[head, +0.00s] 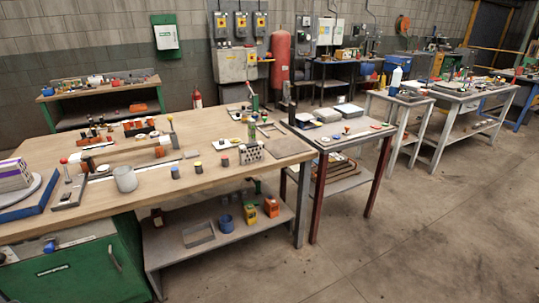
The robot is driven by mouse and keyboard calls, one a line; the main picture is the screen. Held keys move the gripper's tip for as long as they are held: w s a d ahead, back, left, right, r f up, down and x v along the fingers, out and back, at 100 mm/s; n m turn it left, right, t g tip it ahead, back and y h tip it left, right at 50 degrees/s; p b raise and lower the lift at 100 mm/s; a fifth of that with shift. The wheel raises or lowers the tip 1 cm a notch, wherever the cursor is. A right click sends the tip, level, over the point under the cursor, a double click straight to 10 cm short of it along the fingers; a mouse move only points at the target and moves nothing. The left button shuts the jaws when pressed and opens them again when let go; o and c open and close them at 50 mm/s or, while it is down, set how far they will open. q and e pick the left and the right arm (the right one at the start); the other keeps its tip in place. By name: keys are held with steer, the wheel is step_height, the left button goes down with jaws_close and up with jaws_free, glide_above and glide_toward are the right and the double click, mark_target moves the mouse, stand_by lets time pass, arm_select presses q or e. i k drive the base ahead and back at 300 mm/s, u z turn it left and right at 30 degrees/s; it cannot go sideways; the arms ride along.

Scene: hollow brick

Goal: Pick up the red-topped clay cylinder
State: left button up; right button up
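A small grey cylinder with a red top (225,161) stands upright near the front edge of the long wooden workbench (215,190), toward its right end. A similar cylinder with a yellow top (198,168) stands just left of it, and another yellow-topped one (175,171) is further left. A grey block with holes (249,153) stands close to its right. Other small red-topped items lie further left on the bench, too small to tell their material. Neither of my grippers is in view.
A grey cup (125,179) stands at the bench's front left. A green cabinet (75,270) and a low shelf (210,240) with orange boxes sit below. A red-legged table (350,138) adjoins on the right. The concrete floor (400,240) at front right is clear.

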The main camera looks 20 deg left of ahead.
mark_target(225, 158)
steer(key=z, duration=0.55)
steer(key=i, duration=2.35)
steer(key=u, duration=0.45)
